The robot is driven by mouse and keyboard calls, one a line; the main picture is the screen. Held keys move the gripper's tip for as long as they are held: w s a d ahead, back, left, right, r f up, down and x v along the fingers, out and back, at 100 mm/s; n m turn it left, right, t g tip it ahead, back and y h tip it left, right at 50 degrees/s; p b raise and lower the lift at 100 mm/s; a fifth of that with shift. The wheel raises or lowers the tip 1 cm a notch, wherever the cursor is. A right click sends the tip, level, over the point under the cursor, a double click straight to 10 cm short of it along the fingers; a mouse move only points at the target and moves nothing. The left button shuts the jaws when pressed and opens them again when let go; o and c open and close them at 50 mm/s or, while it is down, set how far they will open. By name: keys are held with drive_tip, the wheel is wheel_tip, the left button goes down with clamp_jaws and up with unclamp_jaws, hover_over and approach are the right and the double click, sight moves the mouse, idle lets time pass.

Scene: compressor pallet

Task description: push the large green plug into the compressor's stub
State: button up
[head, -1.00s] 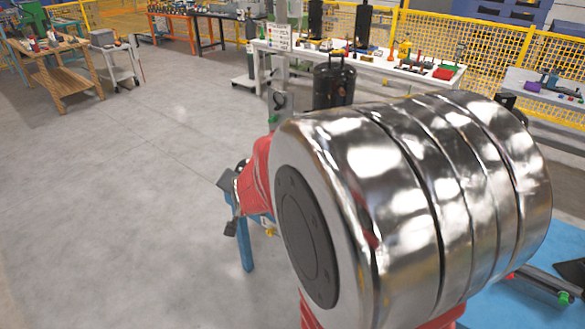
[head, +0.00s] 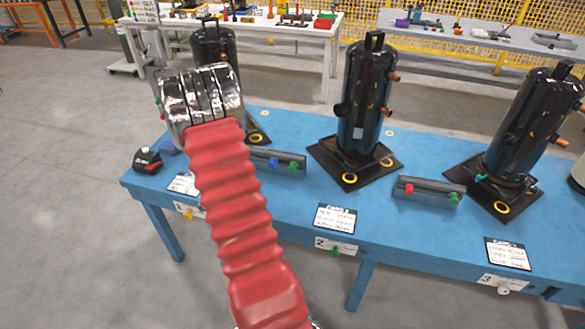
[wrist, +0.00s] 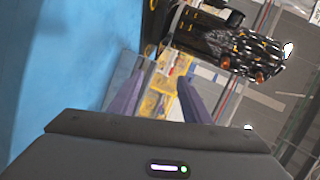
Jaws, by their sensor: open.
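My gripper (wrist: 161,72) is open in the wrist view, its two purple fingers apart with no plug between them. In the head view it is hidden behind my arm. I cannot tell which is the large one. The middle black compressor (head: 362,95) stands upright with copper-coloured stubs (head: 391,77) on its right side. The right compressor (head: 530,120) has similar stubs. A third compressor (head: 214,48) is partly covered by my arm.
The blue table (head: 300,215) bears the compressors, the left tray (head: 262,160), the right tray (head: 425,186), label cards and a black-and-red device (head: 147,160). A small green piece (head: 334,252) sits at its front edge. A white bench stands behind. Clear floor lies left.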

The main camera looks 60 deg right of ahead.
drive_tip(key=s+d+f+m+g+h, duration=0.25)
drive_tip(key=s+d+f, duration=0.2)
drive_tip(key=s, duration=0.35)
drive_tip(key=m+g+h, duration=0.2)
drive_tip(key=m, duration=0.1)
approach(292, 170)
drive_tip(key=shift+d+f+t, duration=0.1)
drive_tip(key=shift+d+t, duration=0.15)
drive_tip(key=shift+w+d, duration=0.2)
drive_tip(key=shift+d, duration=1.3)
drive_tip(key=shift+w+d, duration=0.2)
drive_tip(key=shift+d, duration=1.25)
drive_tip(key=shift+w+d, duration=0.25)
drive_tip(key=shift+d, duration=1.25)
drive_tip(key=shift+c, duration=0.5)
clamp_jaws()
drive_tip(key=shift+a, duration=0.15)
drive_tip(key=shift+s+a, duration=0.1)
drive_tip(key=shift+a, duration=0.6)
